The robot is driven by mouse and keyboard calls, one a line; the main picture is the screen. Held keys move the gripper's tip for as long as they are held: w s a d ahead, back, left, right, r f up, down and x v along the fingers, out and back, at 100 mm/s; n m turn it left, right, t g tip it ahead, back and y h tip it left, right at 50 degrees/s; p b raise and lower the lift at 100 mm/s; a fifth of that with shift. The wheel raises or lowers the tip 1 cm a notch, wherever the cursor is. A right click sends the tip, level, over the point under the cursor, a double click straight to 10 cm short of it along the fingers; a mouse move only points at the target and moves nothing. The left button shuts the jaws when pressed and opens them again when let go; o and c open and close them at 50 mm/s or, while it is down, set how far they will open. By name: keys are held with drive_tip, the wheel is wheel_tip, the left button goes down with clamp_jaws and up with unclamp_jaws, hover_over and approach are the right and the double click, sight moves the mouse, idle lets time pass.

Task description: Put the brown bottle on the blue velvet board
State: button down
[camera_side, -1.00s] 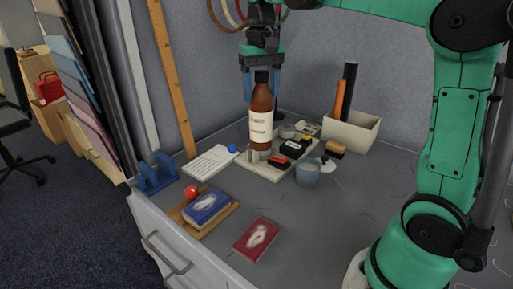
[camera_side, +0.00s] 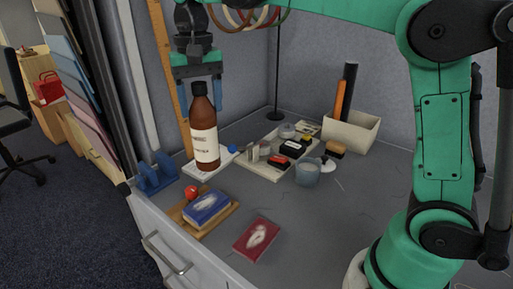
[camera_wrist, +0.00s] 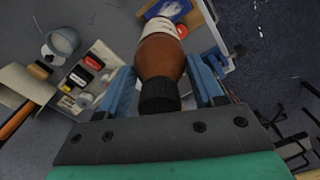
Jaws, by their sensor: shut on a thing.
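The brown bottle (camera_side: 207,138), with a white label and dark cap, is upright in my gripper (camera_side: 202,98). The blue fingers are shut on its upper part, and in the wrist view the bottle (camera_wrist: 160,60) sits between them. In the side view its base overlaps the white printed sheet; I cannot tell whether it touches. A blue flat piece with a white picture (camera_side: 206,207) lies on a wooden board (camera_side: 226,217) nearer the front edge. I cannot make out any surface that is clearly a blue velvet board.
A red ball (camera_side: 191,192) is beside the blue piece. A red box (camera_side: 256,239) lies to its right. A pale tray (camera_side: 252,165) with small items, a grey cup (camera_side: 307,173) and a white bin (camera_side: 352,131) stand further right. A blue holder (camera_side: 157,172) stands at the left edge.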

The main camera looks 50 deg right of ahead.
sight(198, 149)
drive_tip(key=shift+s+a+f, duration=0.15)
drive_tip(key=shift+a+f, duration=0.6)
drive_tip(key=shift+a, duration=0.35)
drive_tip(key=shift+f, duration=3.4)
drive_tip(key=shift+c, duration=0.2)
unclamp_jaws()
